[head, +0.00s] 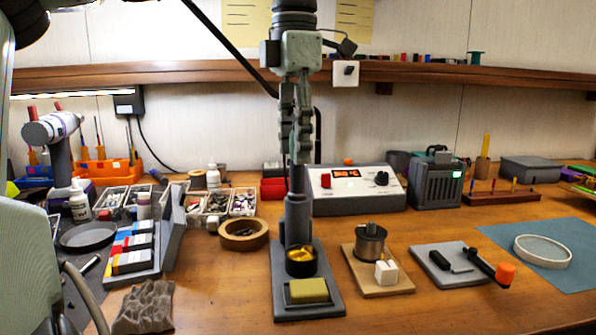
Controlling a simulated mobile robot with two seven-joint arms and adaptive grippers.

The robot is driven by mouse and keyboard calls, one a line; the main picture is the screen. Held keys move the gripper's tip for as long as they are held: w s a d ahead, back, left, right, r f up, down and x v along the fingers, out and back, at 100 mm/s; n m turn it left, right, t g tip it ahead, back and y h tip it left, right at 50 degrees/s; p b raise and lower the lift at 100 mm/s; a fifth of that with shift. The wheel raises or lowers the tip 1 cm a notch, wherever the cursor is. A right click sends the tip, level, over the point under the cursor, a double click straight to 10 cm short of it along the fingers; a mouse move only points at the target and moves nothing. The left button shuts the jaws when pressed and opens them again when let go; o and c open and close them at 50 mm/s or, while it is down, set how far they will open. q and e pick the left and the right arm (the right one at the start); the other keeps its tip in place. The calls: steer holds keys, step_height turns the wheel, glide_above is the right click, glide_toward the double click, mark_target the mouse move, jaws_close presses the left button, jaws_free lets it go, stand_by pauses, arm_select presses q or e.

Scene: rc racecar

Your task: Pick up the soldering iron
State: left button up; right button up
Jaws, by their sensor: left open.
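My left gripper (299,158) hangs pointing down near the centre of the head view. It is seen nearly side-on, and its jaws are open. Its fingertips are at the top of the dark upright holder (298,218) on the soldering stand. The stand's grey base (335,303) carries a yellow sponge (308,290) and a round cup of brass wool (301,262). A thin black cord (317,135) shows behind the fingers. My right gripper is not in view.
A soldering station (340,203) with a red display stands behind the stand. A tape roll (243,234) is to the left, a solder spool (370,243) on a wooden block to the right. A grey pad (455,279) with small tools lies farther right. A shelf (430,74) spans the back.

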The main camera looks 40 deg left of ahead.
mark_target(295, 194)
arm_select(q)
steer(key=f, duration=0.5)
steer(key=shift+w+a, duration=0.2)
steer(key=shift+w, duration=0.05)
jaws_close()
